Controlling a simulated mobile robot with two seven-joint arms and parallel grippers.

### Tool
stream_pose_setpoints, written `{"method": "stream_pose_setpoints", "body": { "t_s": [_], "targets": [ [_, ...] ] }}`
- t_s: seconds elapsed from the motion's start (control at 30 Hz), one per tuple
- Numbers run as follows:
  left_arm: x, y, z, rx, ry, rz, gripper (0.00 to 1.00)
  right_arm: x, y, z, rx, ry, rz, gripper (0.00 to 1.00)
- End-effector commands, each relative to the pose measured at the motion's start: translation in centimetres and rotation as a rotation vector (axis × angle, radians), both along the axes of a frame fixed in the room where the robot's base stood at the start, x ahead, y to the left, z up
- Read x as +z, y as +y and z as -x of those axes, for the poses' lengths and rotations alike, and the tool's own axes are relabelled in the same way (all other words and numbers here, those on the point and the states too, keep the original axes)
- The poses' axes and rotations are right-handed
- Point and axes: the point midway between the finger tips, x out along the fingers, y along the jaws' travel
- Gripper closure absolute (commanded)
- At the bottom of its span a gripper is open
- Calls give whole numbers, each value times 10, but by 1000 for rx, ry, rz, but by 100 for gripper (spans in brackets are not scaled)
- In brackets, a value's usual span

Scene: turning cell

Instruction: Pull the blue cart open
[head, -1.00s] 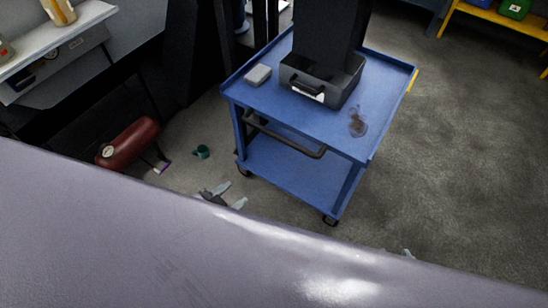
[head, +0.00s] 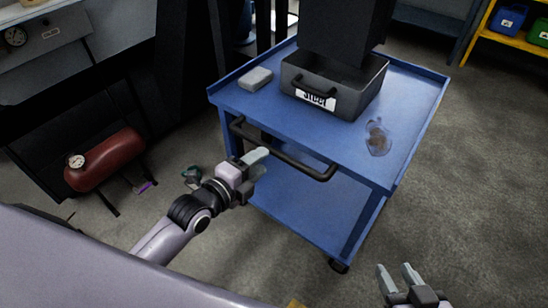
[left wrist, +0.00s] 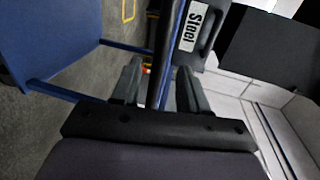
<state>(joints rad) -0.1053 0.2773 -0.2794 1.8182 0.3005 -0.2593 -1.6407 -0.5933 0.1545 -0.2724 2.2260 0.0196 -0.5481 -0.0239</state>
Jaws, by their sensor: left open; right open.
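The blue cart (head: 285,118) stands ahead of me, with a dark handle bar (head: 292,159) along its near side. My left gripper (head: 258,162) is open at the left part of this handle. In the left wrist view the dark handle (left wrist: 164,45) runs between the two open fingers (left wrist: 155,85); whether they touch it cannot be told. My right gripper (head: 396,272) is open and empty, low at the bottom right, in front of the cart and apart from it.
A red tank (head: 105,160) stands on the floor at left. A yellow shelf (head: 510,45) is at the far right. The floor right of the cart is clear.

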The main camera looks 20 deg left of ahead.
Motion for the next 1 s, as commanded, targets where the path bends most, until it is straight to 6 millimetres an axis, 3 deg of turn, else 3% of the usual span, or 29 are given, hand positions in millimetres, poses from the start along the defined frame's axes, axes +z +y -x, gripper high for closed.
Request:
{"method": "stream_pose_setpoints", "body": {
  "t_s": [0.5, 0.87, 1.0],
  "targets": [
    [-12, -21, -56, 1, 1, 3, 56, -3, 14, -6, 20, -13, -71, 57],
    [-13, -22, -60, 1, 3, 2, 56, -2, 15, -7, 23, -13, -79, 57],
    [-13, -22, -60, 1, 3, 2, 98, -2, 15, -7, 23, -13, -79, 57]
  ]
}}
